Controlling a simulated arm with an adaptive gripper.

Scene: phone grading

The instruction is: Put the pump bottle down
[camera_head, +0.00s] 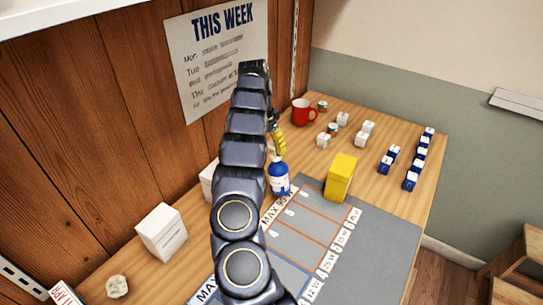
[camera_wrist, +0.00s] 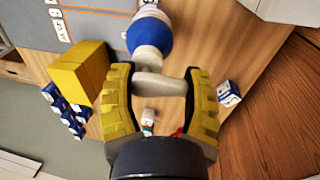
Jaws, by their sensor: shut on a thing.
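The pump bottle (camera_head: 278,179) is blue with a white label and stands upright near the back edge of the grey mat (camera_head: 378,244). In the wrist view, the blue and white bottle (camera_wrist: 150,36) reaches from the top edge to between my yellow finger pads. My gripper (camera_wrist: 159,85) is shut on its pale neck or pump part. In the head view, my gripper (camera_head: 277,139) is partly hidden behind my arm, with one yellow pad showing above the bottle. I cannot tell whether the base touches the surface.
A yellow box (camera_head: 340,178) stands right of the bottle. A red mug (camera_head: 301,112) and several small white items are behind. Blue-and-white blocks (camera_head: 411,181) line the right side. A white box (camera_head: 161,232) stands at left. The mat's right part is clear.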

